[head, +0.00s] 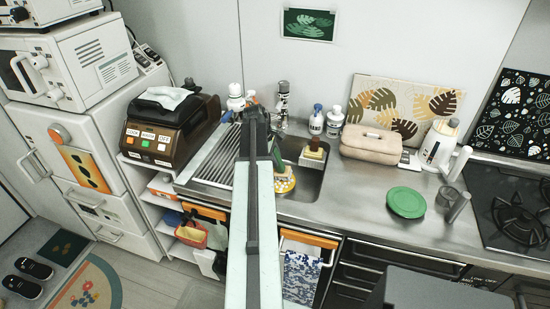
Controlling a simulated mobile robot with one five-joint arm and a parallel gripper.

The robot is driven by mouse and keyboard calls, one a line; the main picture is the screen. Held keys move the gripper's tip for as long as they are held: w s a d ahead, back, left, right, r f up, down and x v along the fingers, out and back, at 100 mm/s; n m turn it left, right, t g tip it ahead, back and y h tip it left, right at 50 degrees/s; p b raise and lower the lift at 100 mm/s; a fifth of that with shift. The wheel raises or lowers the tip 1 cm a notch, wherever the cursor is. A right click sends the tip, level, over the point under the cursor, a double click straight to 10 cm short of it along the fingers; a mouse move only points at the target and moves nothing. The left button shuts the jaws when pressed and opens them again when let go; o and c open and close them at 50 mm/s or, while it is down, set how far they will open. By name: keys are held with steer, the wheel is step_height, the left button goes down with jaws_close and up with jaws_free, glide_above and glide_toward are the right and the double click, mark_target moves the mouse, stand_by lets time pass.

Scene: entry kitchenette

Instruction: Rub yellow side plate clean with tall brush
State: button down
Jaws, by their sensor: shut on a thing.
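The yellow side plate (286,184), patterned with pale dots, lies in the sink basin just right of my arm. Its left part is hidden by my arm. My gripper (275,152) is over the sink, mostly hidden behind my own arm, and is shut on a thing. A green strip (279,164) shows beside my arm just above the plate. It may be part of the tall brush, but I cannot tell for sure. Whether it touches the plate is not clear.
A brown-topped object (315,146) on a yellowish block stands at the sink's right rim. A green plate (406,202) lies on the counter, with a beige case (376,144) behind it. Bottles stand behind the sink. A stove (510,205) is at right. Counter between sink and green plate is clear.

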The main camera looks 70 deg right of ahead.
steer(key=shift+f+b, duration=0.6)
steer(key=shift+f, duration=0.05)
steer(key=shift+d+r, duration=0.1)
steer(key=shift+w+d+r, duration=0.1)
steer(key=shift+d, duration=0.3)
steer(key=shift+a, duration=0.15)
steer(key=shift+a+f, duration=0.2)
steer(key=shift+a, duration=0.6)
steer(key=shift+d, duration=0.15)
